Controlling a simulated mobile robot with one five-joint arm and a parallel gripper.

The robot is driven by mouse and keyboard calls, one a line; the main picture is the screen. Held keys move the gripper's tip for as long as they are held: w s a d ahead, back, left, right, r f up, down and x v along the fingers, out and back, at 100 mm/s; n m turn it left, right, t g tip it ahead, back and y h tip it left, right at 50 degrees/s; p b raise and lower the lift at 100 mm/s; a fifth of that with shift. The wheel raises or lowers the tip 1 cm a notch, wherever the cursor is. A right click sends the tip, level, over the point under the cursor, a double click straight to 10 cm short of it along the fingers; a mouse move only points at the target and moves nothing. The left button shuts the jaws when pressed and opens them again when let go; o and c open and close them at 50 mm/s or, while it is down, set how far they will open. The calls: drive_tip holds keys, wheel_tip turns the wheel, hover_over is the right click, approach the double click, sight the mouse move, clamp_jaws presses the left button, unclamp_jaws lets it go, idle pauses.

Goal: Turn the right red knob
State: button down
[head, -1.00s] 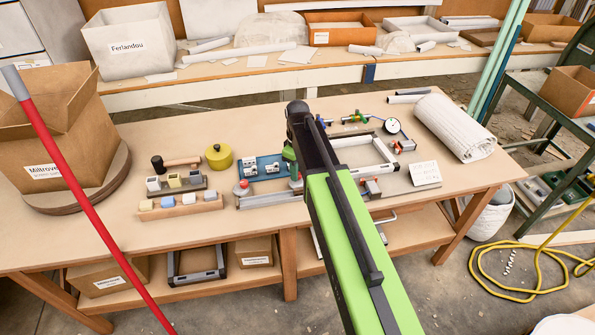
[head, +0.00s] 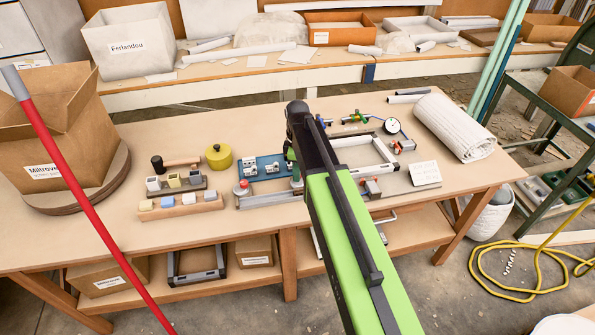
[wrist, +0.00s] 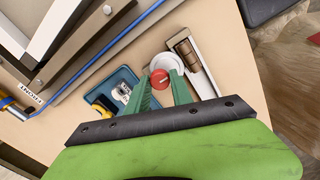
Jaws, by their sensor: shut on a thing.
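A red knob (wrist: 159,77) with a pale mark sits on a round white base in the wrist view. My gripper (wrist: 161,88) has its two green fingers on either side of this knob and is shut on it. In the head view my arm and dark wrist cover most of that spot, so the held knob cannot be made out there. Another red knob (head: 242,185) shows in the head view on the left end of a grey metal fixture (head: 266,199), to the left of my arm.
A blue tray (head: 257,168) with metal parts lies close behind the fixture. A yellow round container (head: 219,157) and wooden block holders stand to the left. A pale frame, a dial gauge (head: 392,125) and a white card (head: 425,173) lie to the right. The front table strip is mostly bare.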

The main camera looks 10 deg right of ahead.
drive_tip(key=shift+s, duration=0.1)
drive_tip(key=c, duration=1.1)
unclamp_jaws()
drive_tip(key=shift+r, duration=0.1)
wheel_tip(320, 180, up, 17)
drive_tip(key=p, duration=1.7)
drive_tip(key=shift+d+r, duration=0.1)
